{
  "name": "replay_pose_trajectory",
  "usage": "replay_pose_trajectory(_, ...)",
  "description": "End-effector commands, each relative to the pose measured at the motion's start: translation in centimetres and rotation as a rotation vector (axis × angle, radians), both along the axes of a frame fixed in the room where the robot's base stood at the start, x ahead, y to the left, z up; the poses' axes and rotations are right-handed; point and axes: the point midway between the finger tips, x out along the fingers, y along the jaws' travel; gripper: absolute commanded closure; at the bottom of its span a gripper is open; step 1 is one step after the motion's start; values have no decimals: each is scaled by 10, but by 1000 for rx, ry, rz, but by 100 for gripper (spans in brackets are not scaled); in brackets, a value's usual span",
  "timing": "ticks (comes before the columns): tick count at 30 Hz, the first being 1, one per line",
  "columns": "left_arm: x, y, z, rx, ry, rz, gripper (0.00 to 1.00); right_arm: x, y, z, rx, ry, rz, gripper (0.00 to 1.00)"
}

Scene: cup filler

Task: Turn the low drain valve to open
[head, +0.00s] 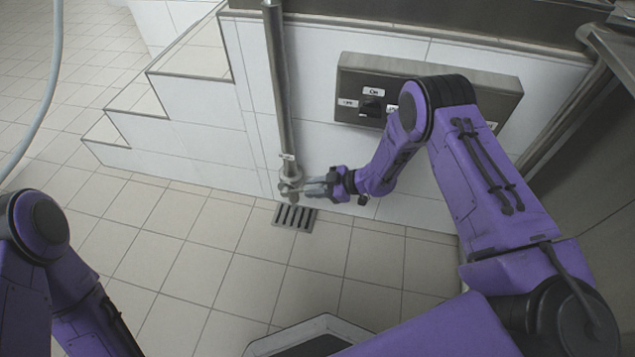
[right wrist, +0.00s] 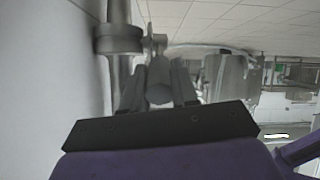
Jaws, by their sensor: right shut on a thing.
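The low drain valve (head: 290,183) sits at the foot of a vertical metal pipe (head: 279,95) against the white tiled wall. In the right wrist view the valve body (right wrist: 118,40) shows at the upper left, with a small fitting beside it. My right gripper (head: 312,187) reaches in from the right at the valve. It is shut on the valve's handle (right wrist: 158,70), which is mostly hidden between the fingers. The handle's exact angle is hard to tell. My left arm shows at the lower left, but its gripper is out of view.
A floor drain grate (head: 295,218) lies below the valve. Tiled steps (head: 130,105) rise at the left. The tiled floor (head: 190,265) is clear.

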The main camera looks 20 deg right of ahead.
Motion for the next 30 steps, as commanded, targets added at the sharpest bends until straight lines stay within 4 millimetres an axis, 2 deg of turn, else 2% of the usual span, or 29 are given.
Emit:
replay_pose_trajectory(1,0,0,11,1,-1,-1,100,1,2,9,-21,10,4,100)
replay_pose_trajectory(7,1,1,22,3,-2,-3,100,3,4,11,-73,46,2,100)
replay_pose_trajectory(24,2,2,25,4,-1,-5,100,4,6,11,-93,62,-1,100)
replay_pose_trajectory(25,2,2,25,4,-1,-5,100,4,6,11,-93,62,-1,62)
replay_pose_trajectory(26,2,2,25,4,-1,-5,100,4,6,11,-93,63,0,52)
replay_pose_trajectory(27,2,2,25,4,-1,-5,100,4,6,11,-93,63,0,46)
replay_pose_trajectory(30,2,2,25,4,-1,-5,100,4,6,10,-93,63,0,46)
